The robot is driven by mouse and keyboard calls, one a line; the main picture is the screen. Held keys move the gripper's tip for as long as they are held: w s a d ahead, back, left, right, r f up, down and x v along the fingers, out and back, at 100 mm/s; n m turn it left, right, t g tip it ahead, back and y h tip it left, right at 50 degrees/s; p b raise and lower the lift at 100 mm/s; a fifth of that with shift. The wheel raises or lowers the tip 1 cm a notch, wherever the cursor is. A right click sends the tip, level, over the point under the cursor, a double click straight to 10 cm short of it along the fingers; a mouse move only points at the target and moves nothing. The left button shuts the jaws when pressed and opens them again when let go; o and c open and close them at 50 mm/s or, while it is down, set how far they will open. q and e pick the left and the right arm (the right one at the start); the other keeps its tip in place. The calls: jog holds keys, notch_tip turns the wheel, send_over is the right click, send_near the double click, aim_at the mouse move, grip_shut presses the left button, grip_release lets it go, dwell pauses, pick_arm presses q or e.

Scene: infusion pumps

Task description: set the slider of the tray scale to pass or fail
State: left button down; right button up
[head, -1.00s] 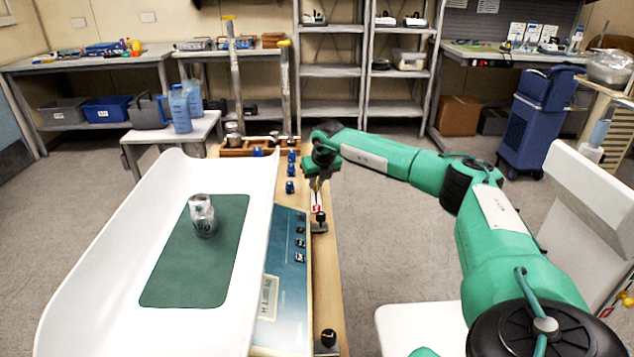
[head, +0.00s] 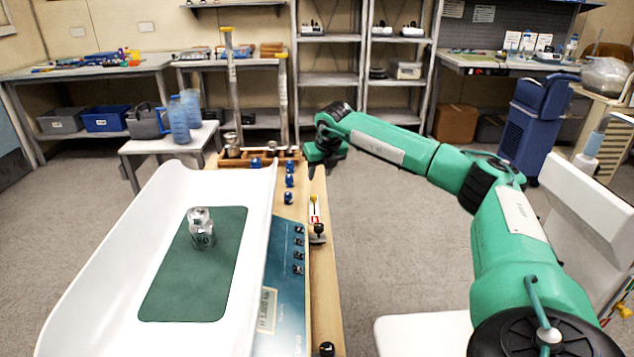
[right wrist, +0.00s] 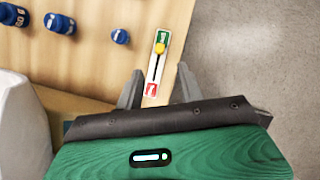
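The slider (head: 315,211) is a narrow white plate with a dark slot on the wooden bench, right of the tray scale (head: 95,260). In the right wrist view the slider (right wrist: 154,72) has a green label at its far end and a red one at its near end. Its yellow knob (right wrist: 160,48) sits near the green end. My right gripper (right wrist: 158,85) is open and empty, its two fingers apart on either side of the slider's lower part in the picture. In the head view my right gripper (head: 324,165) hangs above and beyond the slider. My left gripper is not in view.
A silver can-like object (head: 201,228) stands on the tray's green mat (head: 180,285). Several blue weights (head: 289,181) stand left of the slider. A wooden rack (head: 258,160) and tall posts are behind.

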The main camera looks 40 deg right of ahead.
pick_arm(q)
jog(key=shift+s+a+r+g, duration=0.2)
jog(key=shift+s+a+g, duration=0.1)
pick_arm(e)
jog(key=v, duration=0.4)
